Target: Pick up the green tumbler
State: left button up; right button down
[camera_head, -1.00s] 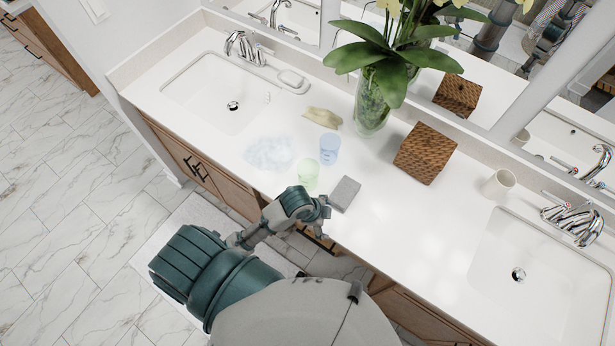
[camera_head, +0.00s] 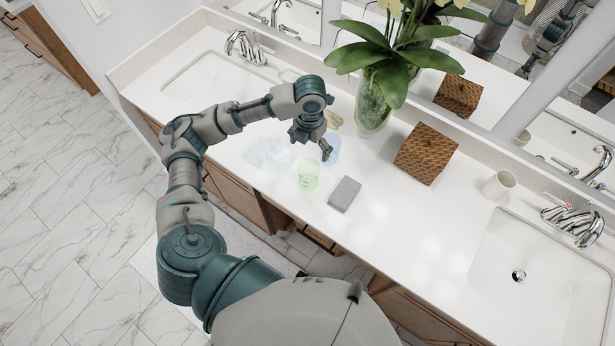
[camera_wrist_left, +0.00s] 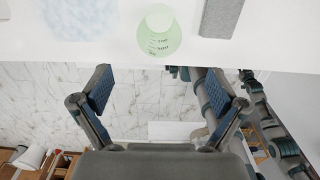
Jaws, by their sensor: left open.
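The green tumbler (camera_head: 308,176) is translucent pale green and stands on the white counter near its front edge. In the left wrist view the tumbler (camera_wrist_left: 158,34) appears at the top middle, beyond the gap between the fingers, with dark printed marks on its side. My left gripper (camera_head: 312,147) is above the counter, just behind the tumbler in the head view. In the left wrist view the gripper (camera_wrist_left: 165,98) has its two fingers spread wide with nothing between them. A blue tumbler (camera_head: 334,148) stands behind the green one, partly hidden by my gripper. My right gripper does not show.
A grey block (camera_head: 344,194) lies right of the tumbler. A bluish patch (camera_head: 272,152) is on the counter to its left. A glass vase with a plant (camera_head: 371,112), a brown woven box (camera_head: 425,153) and a white cup (camera_head: 498,184) stand farther right.

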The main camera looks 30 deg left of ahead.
pick_arm(q)
send_near(309, 173)
jog(key=s+d+r, duration=0.2)
jog(key=s, duration=0.1)
jog(key=shift+w+a+f+p, duration=0.1)
jog(key=shift+a+f+p, duration=0.05)
jog(key=shift+f, duration=0.95)
jog(key=shift+a+f+p, duration=0.1)
jog(key=shift+f+p, duration=0.05)
jog(key=shift+f, duration=1)
jog(key=shift+w+a+f+p, duration=0.1)
jog(key=shift+a+f+p, duration=0.05)
jog(key=shift+f, duration=0.95)
jog(key=shift+d, duration=0.1)
jog(key=c, duration=1.2)
